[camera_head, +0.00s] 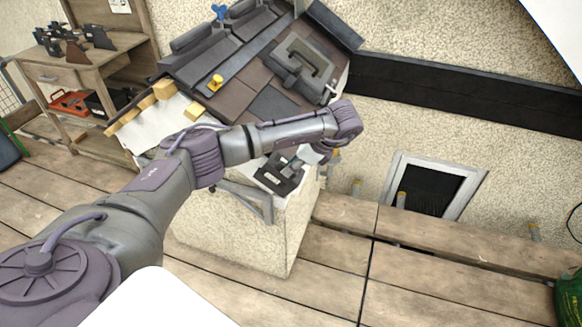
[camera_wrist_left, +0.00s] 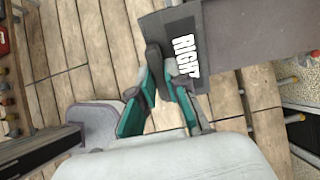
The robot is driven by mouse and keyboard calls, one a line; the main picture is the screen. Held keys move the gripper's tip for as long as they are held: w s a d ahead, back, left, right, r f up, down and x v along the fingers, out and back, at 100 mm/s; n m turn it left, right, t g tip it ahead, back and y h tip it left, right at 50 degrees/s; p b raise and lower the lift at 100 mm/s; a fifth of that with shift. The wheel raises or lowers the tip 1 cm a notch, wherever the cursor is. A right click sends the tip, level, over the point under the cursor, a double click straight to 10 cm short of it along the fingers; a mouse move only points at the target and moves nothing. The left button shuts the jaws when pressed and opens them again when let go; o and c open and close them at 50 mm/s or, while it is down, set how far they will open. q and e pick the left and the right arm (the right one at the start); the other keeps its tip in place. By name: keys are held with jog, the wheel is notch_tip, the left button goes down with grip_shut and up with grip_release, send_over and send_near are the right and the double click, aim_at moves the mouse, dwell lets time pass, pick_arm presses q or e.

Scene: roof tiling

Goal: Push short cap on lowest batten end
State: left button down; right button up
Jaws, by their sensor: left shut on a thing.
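In the left wrist view the teal-padded fingers (camera_wrist_left: 160,72) pinch a dark tab of this piece. The wooden batten ends (camera_head: 164,90) stick out at the left edge of the roof model (camera_head: 245,50), apart from the held piece. I cannot tell whether the piece is the short cap. My right gripper is not in view.
Several dark caps (camera_head: 97,36) stand on a wooden bench (camera_head: 105,55) at the left, with a red toolbox (camera_head: 70,103) below. The plank floor (camera_head: 320,285) at front is clear.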

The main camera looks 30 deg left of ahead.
pick_arm(q)
jog(key=c, duration=1.1)
grip_release()
jog(key=shift+r, duration=0.15)
jog(key=shift+p+v, duration=0.8)
jog(key=shift+v, duration=0.7)
jog(key=p+v, duration=0.2)
jog(key=shift+d+r, duration=0.3)
